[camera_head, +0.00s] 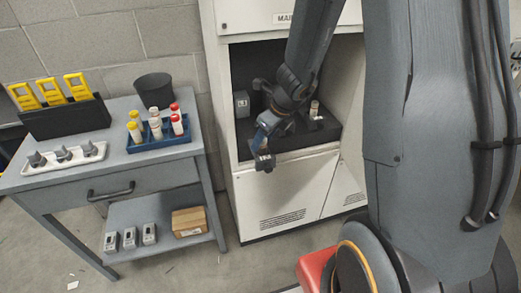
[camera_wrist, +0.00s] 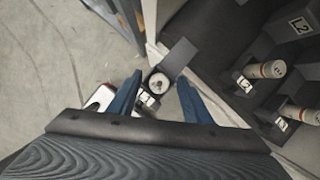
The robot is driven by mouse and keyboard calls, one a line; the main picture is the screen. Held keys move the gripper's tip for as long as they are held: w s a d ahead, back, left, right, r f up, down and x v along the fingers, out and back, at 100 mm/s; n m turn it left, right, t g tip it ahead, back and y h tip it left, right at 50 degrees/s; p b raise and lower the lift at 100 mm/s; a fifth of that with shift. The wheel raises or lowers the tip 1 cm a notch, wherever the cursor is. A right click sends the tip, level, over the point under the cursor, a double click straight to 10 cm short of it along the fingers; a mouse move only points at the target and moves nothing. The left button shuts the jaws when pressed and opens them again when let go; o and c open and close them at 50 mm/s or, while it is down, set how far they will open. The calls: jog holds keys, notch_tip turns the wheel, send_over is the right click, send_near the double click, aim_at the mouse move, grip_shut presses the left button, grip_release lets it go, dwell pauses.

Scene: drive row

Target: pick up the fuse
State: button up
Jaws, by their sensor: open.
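My gripper (camera_head: 264,150) is in front of the cabinet's open bay, its blue fingers pointing down. In the wrist view the two fingers of the gripper (camera_wrist: 160,84) are apart. A pale round face (camera_wrist: 158,83) beside a dark grey block (camera_wrist: 180,56) shows between them; I cannot tell whether it is a fuse end or whether the fingers touch it. A cream cylindrical fuse (camera_wrist: 266,69) sits at a small L2-tagged holder right of the fingers. Another similar fuse (camera_wrist: 300,113) is below it. In the head view one fuse (camera_head: 314,109) stands upright in the bay.
The white cabinet (camera_head: 285,190) encloses the bay, with side walls close to my arm. A grey workbench (camera_head: 120,160) at left carries a blue rack (camera_head: 160,140) of bottles, a white tray (camera_head: 65,160) and a dark bin (camera_head: 154,90). Floor between bench and cabinet is mostly clear.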

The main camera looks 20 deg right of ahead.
jog(key=shift+w+a+f, duration=0.15)
jog(key=shift+f, duration=0.35)
grip_shut()
notch_tip(320, 180, up, 10)
jog(key=p, duration=0.4)
